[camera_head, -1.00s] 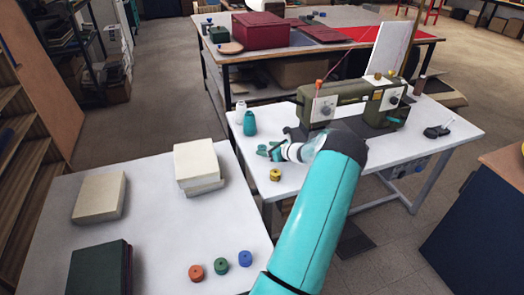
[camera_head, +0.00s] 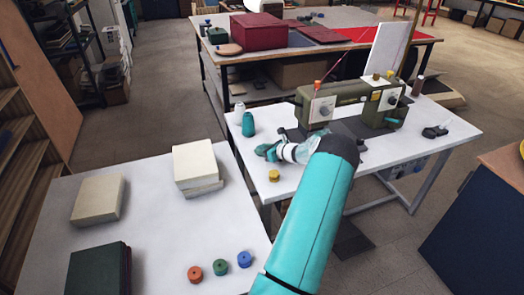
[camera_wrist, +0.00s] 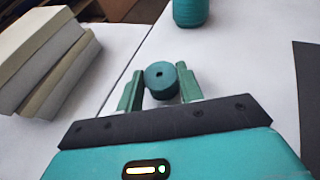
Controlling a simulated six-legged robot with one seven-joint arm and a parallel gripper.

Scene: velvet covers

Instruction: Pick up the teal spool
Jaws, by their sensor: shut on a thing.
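In the head view my gripper (camera_head: 264,151) is over the left part of the white sewing table (camera_head: 400,170), in front of a teal thread cone (camera_head: 248,124). The spool is too small there to tell apart from the fingers. Whether it touches the table is unclear.
A yellow spool (camera_head: 274,175) stands just in front of my gripper. A white cone (camera_head: 239,108) is behind the teal cone. The green sewing machine (camera_head: 345,102) stands to the right. The near table holds cream blocks (camera_head: 196,163) and orange, green and blue spools (camera_head: 220,267).

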